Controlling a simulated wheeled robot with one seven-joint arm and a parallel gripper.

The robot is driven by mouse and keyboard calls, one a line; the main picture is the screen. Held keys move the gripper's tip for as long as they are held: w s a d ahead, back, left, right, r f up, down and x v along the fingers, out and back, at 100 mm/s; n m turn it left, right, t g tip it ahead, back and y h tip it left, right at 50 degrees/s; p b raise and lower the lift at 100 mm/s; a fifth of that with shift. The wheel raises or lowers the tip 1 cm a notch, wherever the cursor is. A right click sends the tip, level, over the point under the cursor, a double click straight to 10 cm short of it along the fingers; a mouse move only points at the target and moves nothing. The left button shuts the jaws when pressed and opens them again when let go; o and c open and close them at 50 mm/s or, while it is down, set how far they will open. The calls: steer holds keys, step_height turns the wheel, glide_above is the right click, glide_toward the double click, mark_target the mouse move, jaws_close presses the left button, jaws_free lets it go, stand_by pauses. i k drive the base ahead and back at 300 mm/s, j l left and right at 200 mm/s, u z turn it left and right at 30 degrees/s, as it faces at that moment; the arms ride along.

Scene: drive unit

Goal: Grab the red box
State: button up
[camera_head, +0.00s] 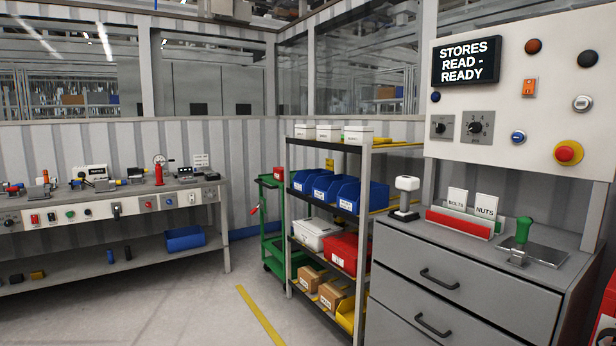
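A red box (348,244) with a small white label sits on a middle shelf of the grey shelving rack (328,222). It is beside a white box (315,234), to that box's right, and a rack post partly covers its right side. A smaller red item (278,173) shows at the top of the green trolley, partly hidden by the rack. My gripper is not in view.
Blue bins (327,187) fill the shelf above the red box; cardboard boxes (331,294) and a yellow bin are below. A grey drawer cabinet (462,284) stands close at right. The green trolley (272,229) is behind left. Floor (190,305) is clear at left, before the workbench (100,212).

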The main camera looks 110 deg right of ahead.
mark_target(278, 172)
steer(key=l+z, duration=0.4)
steer(key=i+l+z, duration=0.15)
steer(key=l+z, duration=0.25)
steer(key=l, duration=0.15)
steer(key=i+l+z, duration=0.15)
steer(key=l+z, duration=0.25)
steer(key=i+l+z, duration=0.25)
steer(key=l+z, duration=0.15)
steer(key=i+l+z, duration=0.5)
steer(key=z, duration=0.25)
steer(key=i+l+z, duration=0.25)
steer(key=z, duration=0.15)
steer(key=i+z, duration=0.3)
steer(key=i, duration=1.65)
